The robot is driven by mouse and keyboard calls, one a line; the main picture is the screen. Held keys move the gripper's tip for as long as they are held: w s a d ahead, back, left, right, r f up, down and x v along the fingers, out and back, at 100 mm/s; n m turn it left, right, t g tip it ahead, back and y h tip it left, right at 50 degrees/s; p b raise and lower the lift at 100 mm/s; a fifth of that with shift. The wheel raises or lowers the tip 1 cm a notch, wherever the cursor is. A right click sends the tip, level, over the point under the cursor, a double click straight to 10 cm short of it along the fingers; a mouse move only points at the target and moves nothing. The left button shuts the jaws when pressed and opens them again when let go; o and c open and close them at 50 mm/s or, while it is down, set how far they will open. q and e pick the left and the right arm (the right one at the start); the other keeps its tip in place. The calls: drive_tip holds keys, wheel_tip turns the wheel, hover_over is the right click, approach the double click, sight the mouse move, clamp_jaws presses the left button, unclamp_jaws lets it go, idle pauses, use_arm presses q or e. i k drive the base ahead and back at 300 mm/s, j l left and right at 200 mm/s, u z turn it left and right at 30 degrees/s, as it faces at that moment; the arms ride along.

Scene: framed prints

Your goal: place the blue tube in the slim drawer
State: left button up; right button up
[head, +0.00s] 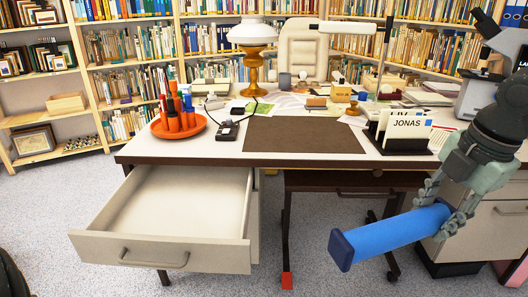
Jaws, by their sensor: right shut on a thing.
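The blue tube (390,238) has a darker blue end cap at its left end. My right gripper (438,208) is shut around the tube's right end and holds it in the air in front of the desk, tilted slightly down to the left. A shallow white drawer (165,248) is pulled open from the desk's left side. Its inside is bare where I see it. The tube is to the right of this drawer, well apart from it. My left gripper is not in view.
The desk (200,148) carries an orange dish (203,127) of tubes, a lamp (253,50), a brown mat (303,135) and a name card holder (405,135). A shut drawer unit (490,235) stands behind my right gripper. Carpet in front is clear.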

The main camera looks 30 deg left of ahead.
sight(193, 210)
drive_tip(key=u, duration=1.4)
drive_tip(key=l+u, duration=0.1)
drive_tip(key=u, duration=0.3)
drive_tip(key=i+l+u, duration=0.1)
drive_tip(key=u, duration=0.25)
drive_tip(key=l+u, duration=0.1)
drive_tip(key=u, duration=0.3)
drive_tip(key=i+l, duration=0.1)
drive_tip(key=l, duration=0.3)
drive_tip(key=i+l, duration=0.1)
drive_tip(key=l, duration=0.25)
